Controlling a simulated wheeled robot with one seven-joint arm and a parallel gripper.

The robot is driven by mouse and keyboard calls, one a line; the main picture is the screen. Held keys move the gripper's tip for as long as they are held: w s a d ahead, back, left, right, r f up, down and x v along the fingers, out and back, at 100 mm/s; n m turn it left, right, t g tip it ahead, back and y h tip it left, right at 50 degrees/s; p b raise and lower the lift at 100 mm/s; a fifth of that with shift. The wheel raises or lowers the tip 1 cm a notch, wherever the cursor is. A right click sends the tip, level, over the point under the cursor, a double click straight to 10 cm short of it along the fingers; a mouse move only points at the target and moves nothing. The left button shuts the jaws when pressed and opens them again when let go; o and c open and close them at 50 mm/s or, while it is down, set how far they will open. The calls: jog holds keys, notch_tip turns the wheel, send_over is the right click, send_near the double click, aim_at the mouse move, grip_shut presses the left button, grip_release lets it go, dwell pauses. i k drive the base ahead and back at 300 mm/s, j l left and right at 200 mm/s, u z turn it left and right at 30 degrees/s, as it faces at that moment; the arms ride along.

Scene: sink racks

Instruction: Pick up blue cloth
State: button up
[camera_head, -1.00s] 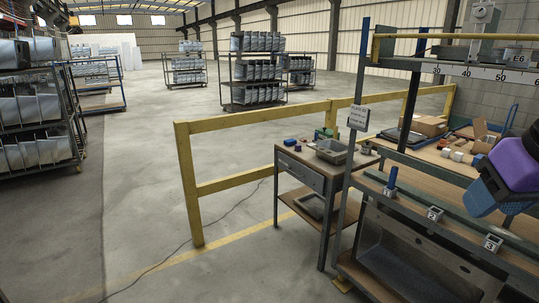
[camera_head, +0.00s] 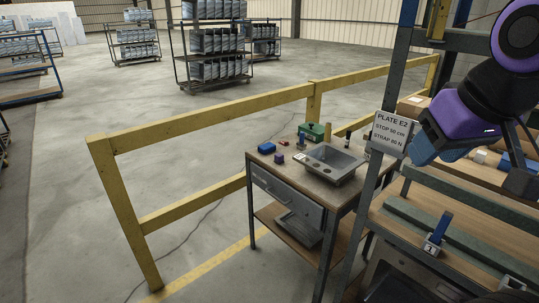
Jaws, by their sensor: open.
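My arm comes in at the upper right, in purple, black and blue. My gripper (camera_head: 519,181) seems to be the dark part below it at the right edge. It is open, well to the right of the cloth and apart from it. Its fingers are hard to make out, partly hidden by the arm and the picture's edge.
On the table are a grey metal tray (camera_head: 352,158), a purple block (camera_head: 279,159) and a green box (camera_head: 314,131). A post with a sign (camera_head: 389,133) stands between my arm and the table. A yellow rail (camera_head: 210,120) runs behind.

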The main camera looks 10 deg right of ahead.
aim_at(266, 148)
jog(key=i+z, duration=0.2)
jog(key=z, duration=1.85)
jog(key=u, duration=2.05)
jog(key=i+j+z, duration=0.25)
jog(key=i+j, duration=1.65)
jog(key=i, duration=0.1)
